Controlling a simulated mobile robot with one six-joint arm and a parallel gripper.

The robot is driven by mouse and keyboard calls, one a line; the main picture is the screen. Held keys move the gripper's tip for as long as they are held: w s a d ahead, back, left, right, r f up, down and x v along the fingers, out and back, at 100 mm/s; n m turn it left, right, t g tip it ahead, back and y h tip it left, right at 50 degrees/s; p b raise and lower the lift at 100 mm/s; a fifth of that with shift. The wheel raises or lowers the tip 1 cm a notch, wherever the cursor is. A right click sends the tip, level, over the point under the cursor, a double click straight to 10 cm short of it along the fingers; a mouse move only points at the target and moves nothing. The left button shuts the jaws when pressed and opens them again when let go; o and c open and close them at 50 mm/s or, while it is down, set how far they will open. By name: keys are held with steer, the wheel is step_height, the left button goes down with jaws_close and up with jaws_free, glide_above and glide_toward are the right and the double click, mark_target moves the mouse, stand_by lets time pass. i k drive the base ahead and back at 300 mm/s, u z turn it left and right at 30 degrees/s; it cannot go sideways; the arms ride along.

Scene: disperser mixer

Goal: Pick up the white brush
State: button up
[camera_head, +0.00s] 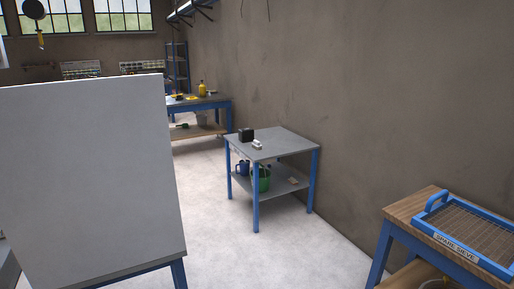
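A small white object (257,144) lies on the top of a grey table with blue legs (287,140), near its left front edge. It may be the white brush, but it is too small here to tell. A black box-like object (246,134) stands just behind it. My gripper is not in view.
A large pale panel (90,180) blocks the left foreground. A wooden bench (408,209) with a blue-framed sieve (468,237) stands at the right front. Green (261,178) and blue containers sit on the table's lower shelf. Pale floor (215,250) is clear between panel and table.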

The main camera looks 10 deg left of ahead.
mark_target(256, 145)
steer(key=u, duration=0.5)
steer(key=i, duration=4.45)
